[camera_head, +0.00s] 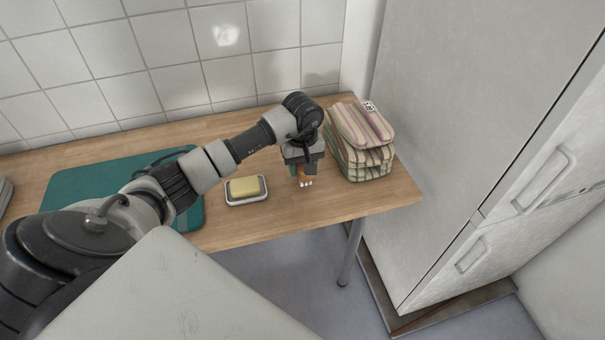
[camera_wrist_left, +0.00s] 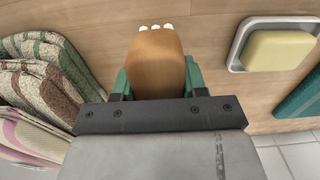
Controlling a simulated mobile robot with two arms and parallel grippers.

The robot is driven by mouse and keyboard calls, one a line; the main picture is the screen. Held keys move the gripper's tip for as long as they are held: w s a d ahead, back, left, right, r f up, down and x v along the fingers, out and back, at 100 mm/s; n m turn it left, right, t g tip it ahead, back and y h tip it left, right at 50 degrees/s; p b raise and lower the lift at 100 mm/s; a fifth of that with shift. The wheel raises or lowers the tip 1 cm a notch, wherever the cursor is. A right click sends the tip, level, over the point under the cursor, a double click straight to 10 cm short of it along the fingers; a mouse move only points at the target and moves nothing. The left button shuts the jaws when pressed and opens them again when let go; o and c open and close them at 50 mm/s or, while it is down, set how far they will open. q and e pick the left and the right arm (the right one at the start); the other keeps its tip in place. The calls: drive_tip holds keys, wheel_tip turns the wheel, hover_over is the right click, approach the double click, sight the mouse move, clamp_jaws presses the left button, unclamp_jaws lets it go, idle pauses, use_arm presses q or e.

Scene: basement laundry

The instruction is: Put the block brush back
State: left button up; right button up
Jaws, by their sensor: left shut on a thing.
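The block brush (camera_head: 305,177) has an orange-brown wooden body and white bristle tufts at its edge. It also shows in the left wrist view (camera_wrist_left: 156,62), between the green fingers. My left gripper (camera_head: 304,168) is shut on the brush, over the wooden table (camera_head: 285,222) between the soap dish and the towels. I cannot tell whether the brush touches the table. The gripper hides part of the brush in the head view. My right gripper is not in view.
Folded striped towels (camera_head: 358,140) are stacked close to the right of the gripper. A dish (camera_head: 233,201) with yellow soap (camera_head: 245,187) is to its left, then a teal mat (camera_head: 75,185). A tall white cabinet (camera_head: 450,110) stands right of the table. Bare wood lies in front.

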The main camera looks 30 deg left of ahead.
use_arm(q)
wheel_tip(320, 180, down, 4)
drive_tip(key=shift+r, duration=0.1)
drive_tip(key=shift+f, duration=0.2)
drive_tip(key=o, duration=0.9)
drive_tip(key=shift+r, duration=0.1)
drive_tip(key=shift+d+r, duration=0.1)
drive_tip(key=shift+r, duration=0.05)
wheel_tip(320, 180, up, 12)
drive_tip(key=shift+b, duration=0.3)
